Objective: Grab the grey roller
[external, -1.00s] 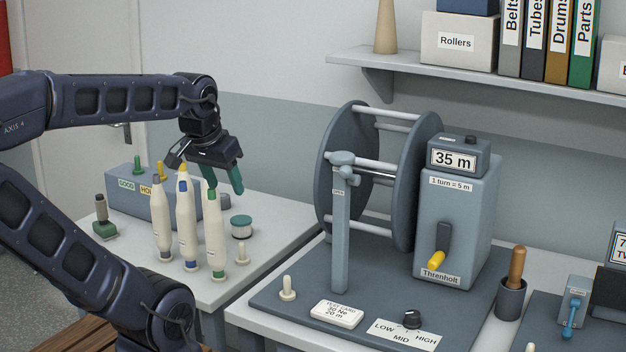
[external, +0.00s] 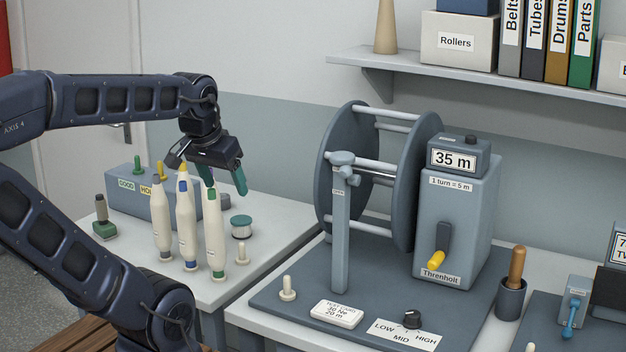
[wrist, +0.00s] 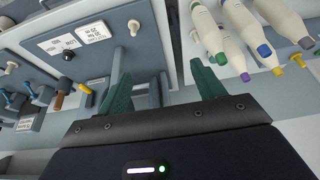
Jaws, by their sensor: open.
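My gripper (external: 222,179) is open and empty, its green fingers pointing down above the table's bobbins; the fingers also show in the wrist view (wrist: 160,78). In front stand cream bobbins: one with a grey tip (external: 161,222), one with a blue band (external: 186,222) and one with a green tip (external: 214,235).
The labelled box (external: 124,195) stands behind the bobbins. A green-topped spool (external: 241,227) and a small cream peg (external: 242,254) are to the right. The large reel (external: 340,170) and its counter machine (external: 460,220) stand on the neighbouring bench.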

